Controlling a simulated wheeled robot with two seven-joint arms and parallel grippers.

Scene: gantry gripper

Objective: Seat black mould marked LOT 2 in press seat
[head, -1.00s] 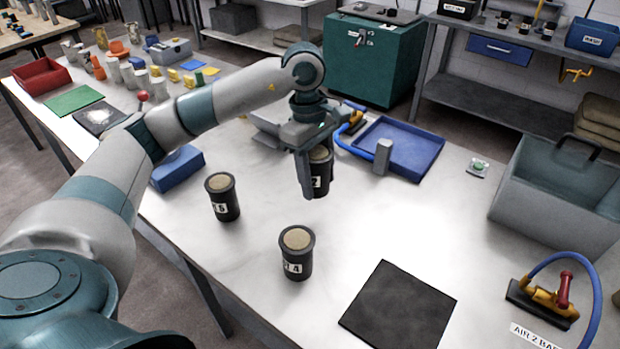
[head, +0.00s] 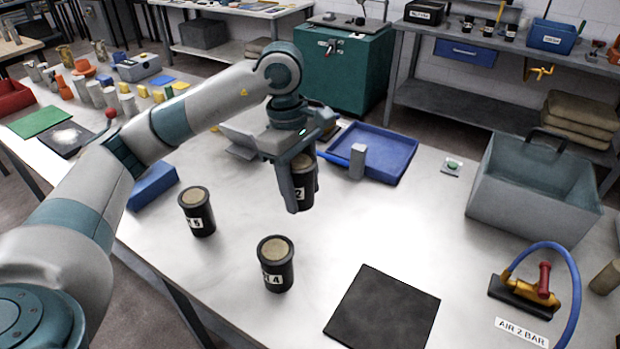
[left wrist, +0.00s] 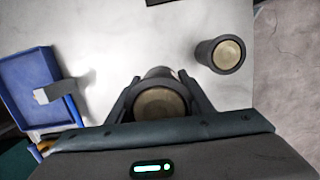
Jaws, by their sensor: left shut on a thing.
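My left gripper (head: 297,190) is shut around a black cylindrical mould (head: 305,187) with a white label ending in 2. In the left wrist view the mould's tan round top (left wrist: 160,105) sits between the two fingers. The mould looks upright; I cannot tell whether its base touches the table. A black mould marked 5 (head: 198,212) and one marked 4 (head: 275,265) stand upright on the table, left of and in front of my gripper. I cannot make out the press seat. My right gripper is not in view.
A black square mat (head: 383,308) lies at the front. A blue tray (head: 390,155) is behind my gripper, with a grey block (head: 357,161) at its edge. A grey bin (head: 535,190) and a blue-hosed tool (head: 525,292) are on the right. The middle right of the table (head: 425,225) is clear.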

